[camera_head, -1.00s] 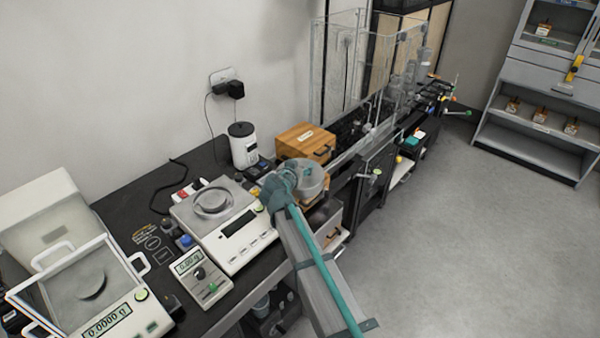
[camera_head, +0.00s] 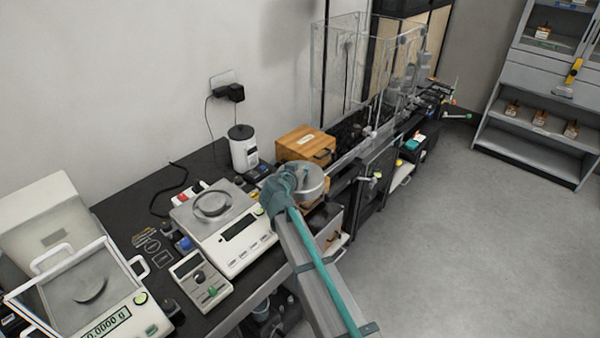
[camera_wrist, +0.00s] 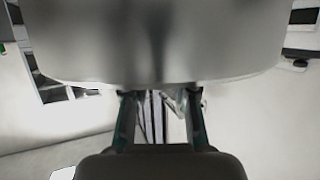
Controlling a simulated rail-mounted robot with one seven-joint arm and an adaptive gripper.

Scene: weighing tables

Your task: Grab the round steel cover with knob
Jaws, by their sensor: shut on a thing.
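In the wrist view the cover (camera_wrist: 155,40) fills the top as a large grey metal disc. My gripper (camera_wrist: 161,97) has its two fingers reaching the cover's near edge and is shut on it. The knob and the exact contact are hidden. In the head view my gripper (camera_head: 290,188) is mostly hidden by the teal wrist.
A balance with a round pan (camera_head: 212,206) stands left of the cover. A wooden box (camera_head: 305,145) and a white canister (camera_head: 243,147) are behind. A larger open balance (camera_head: 92,285) is at the left. Glass panels (camera_head: 345,75) rise farther back. The floor at right is clear.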

